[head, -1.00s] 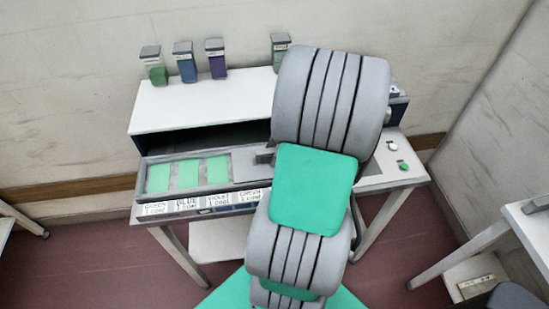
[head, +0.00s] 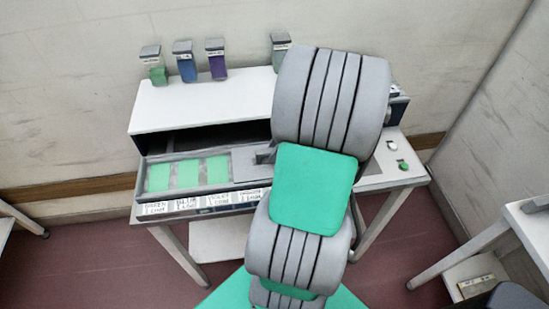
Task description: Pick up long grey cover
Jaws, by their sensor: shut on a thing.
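A flat grey plate, which looks like the long grey cover (head: 243,167), lies at the right end of the tray, beside the green cards. Its right part is hidden behind my arm. A small dark grey piece that looks like the tip of my gripper (head: 265,156) shows at the left edge of my arm, over the plate. It is shut on the grey cover, though the fingers themselves are mostly hidden. The cover looks level, and I cannot tell whether it is clear of the tray.
The tray (head: 144,183) holds several green cards, with labels along its front. Behind it is a white hood (head: 200,104) with a dark opening. Green, blue and violet containers (head: 185,62) stand at the back. A green button (head: 403,165) is at the right. Another table (head: 530,225) stands far right.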

